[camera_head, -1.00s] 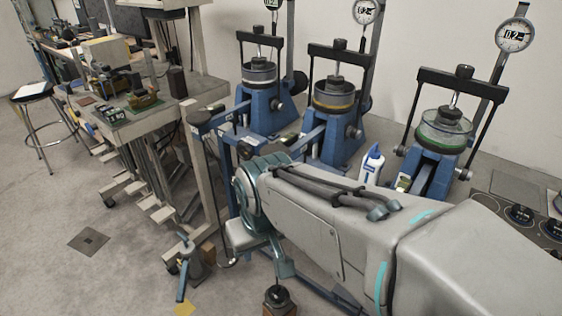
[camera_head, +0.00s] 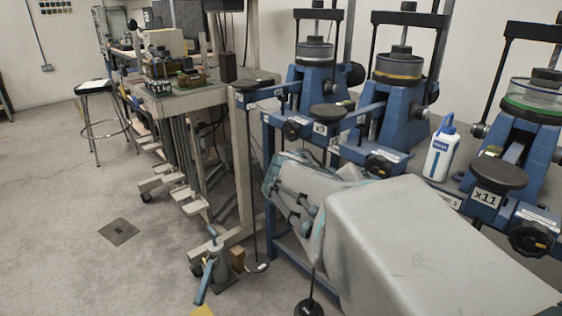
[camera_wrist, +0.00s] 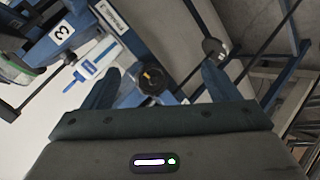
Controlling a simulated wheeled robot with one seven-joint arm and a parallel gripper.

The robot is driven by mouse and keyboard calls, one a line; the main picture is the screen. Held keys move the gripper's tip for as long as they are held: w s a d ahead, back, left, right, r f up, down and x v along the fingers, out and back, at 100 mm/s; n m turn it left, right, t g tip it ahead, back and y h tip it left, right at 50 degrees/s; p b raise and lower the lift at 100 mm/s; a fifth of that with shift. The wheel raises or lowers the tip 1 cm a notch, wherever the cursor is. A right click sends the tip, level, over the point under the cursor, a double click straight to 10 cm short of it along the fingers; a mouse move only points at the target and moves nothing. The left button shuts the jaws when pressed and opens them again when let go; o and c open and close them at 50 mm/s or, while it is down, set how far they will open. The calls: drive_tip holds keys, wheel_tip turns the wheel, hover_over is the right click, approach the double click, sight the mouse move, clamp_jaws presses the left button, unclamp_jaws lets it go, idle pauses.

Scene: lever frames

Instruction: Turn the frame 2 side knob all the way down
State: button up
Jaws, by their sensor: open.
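The middle lever frame (camera_head: 401,100), with a yellow-ringed cell, is taken as frame 2. It has a black knob on its right side (camera_head: 421,112) and another black knob (camera_head: 380,165) low at the front. In the wrist view my gripper (camera_wrist: 158,80) is open, with its two dark teal fingers spread. A round black knob with a yellowish centre (camera_wrist: 152,78) shows between and beyond the fingertips, apart from them. I cannot tell for certain which knob it is. In the head view my grey arm hides the gripper fingers.
The right frame (camera_head: 525,135), with a green-ringed cell, stands close by; a "3" label (camera_wrist: 62,31) shows in the wrist view. A white bottle with a blue cap (camera_head: 440,150) stands between the frames. The left frame (camera_head: 314,88) is beside a workbench (camera_head: 205,95).

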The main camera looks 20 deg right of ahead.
sight(375, 171)
drive_tip(key=w+d+t+h+b, duration=0.1)
drive_tip(key=w+d+h+b, duration=0.1)
drive_tip(key=w+d, duration=0.1)
drive_tip(key=w+d+f+t+h+b, duration=0.1)
drive_tip(key=w+d+h+b, duration=0.1)
drive_tip(key=w+d+b, duration=0.1)
drive_tip(key=w+d+f+t+h+b, duration=0.1)
drive_tip(key=w+d+b, duration=0.2)
drive_tip(key=w+d, duration=0.2)
drive_tip(key=shift+d+f+h, duration=0.15)
drive_tip(key=shift+d+h, duration=0.25)
drive_tip(key=shift+d, duration=0.6)
drive_tip(key=shift+w+d+f, duration=0.15)
drive_tip(key=shift+d, duration=0.05)
drive_tip(key=shift+c, duration=1.2)
drive_tip(key=c, duration=1)
